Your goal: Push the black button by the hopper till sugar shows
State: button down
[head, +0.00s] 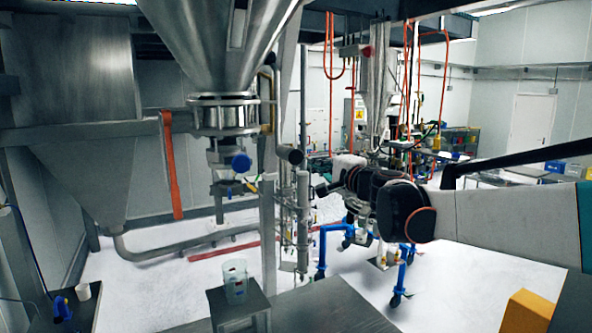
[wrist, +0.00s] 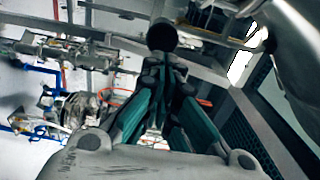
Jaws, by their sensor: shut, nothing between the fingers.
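The steel hopper (head: 215,30) hangs at the upper left of the head view, with a clamped outlet and a blue round part (head: 241,163) below it. A dark round end (head: 295,156) shows on the pipe right of the hopper. In the wrist view a round black piece (wrist: 162,37) lies just beyond my fingertips; I cannot tell whether it is the button or whether they touch. My gripper (head: 322,190) is right of the hopper outlet, and its teal-and-black fingers (wrist: 165,62) come together, shut and empty. No sugar is clearly visible.
A clear beaker (head: 235,282) stands on a small metal stand (head: 240,312) below the hopper outlet. A vertical steel post (head: 302,225) stands between the outlet and my gripper. Blue-legged equipment (head: 400,270) stands behind my arm. White floor is open around it.

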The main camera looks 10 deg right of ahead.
aim_at(302, 157)
jog(key=x, duration=0.6)
jog(key=shift+w+a, duration=0.1)
jog(key=shift+w, duration=0.15)
